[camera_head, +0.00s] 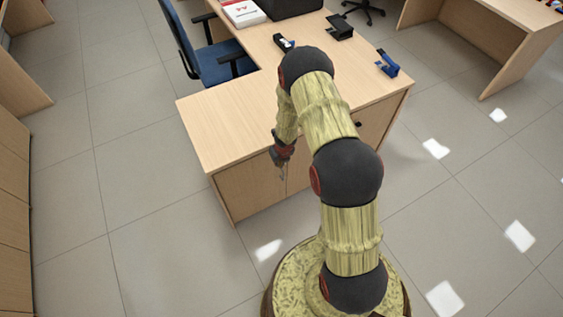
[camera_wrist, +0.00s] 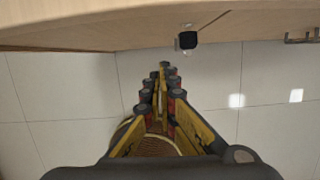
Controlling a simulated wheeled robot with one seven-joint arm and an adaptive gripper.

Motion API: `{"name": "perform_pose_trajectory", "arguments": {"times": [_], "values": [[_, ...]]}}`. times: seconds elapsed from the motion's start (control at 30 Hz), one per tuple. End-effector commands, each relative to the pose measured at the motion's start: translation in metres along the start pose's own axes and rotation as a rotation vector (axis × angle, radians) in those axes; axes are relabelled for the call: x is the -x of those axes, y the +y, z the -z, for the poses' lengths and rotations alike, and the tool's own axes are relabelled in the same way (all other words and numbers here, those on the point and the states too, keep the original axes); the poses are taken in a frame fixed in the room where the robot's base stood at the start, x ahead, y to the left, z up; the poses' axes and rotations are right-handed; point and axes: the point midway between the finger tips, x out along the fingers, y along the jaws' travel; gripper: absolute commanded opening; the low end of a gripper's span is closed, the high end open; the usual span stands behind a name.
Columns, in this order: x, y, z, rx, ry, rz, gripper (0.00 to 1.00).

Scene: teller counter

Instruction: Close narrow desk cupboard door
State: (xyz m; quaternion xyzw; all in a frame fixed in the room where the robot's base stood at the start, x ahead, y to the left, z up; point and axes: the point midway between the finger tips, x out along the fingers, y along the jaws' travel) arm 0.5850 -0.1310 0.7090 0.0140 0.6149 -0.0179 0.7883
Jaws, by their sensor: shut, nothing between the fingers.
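The wooden desk (camera_head: 225,120) has a front with panels below its top. A left front panel (camera_head: 245,190) ends at a vertical seam close to my gripper (camera_head: 282,174). My arm hides much of the front to the right, so I cannot tell which panel is the narrow cupboard door or how far it stands open. In the wrist view my gripper (camera_wrist: 163,68) has its fingertips together and empty, pointing toward the desk front (camera_wrist: 110,30). A small black knob (camera_wrist: 188,39) on that front is just beyond the fingertips, slightly right, apart from them.
A dark handle (camera_wrist: 300,38) shows at the right of the wrist view. A blue chair (camera_head: 215,60) stands behind the desk. A blue stapler-like item (camera_head: 388,66) and a black holder (camera_head: 340,27) lie on top. Tiled floor (camera_head: 110,180) is free to the left.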

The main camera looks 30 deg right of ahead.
Motion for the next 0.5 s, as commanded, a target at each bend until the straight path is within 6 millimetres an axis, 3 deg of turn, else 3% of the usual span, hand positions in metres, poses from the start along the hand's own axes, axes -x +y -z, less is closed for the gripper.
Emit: {"name": "perform_pose_trajectory", "arguments": {"times": [0.5], "values": [[0.084,0.001,-0.001,0.001,0.000,0.000,0.00]]}}
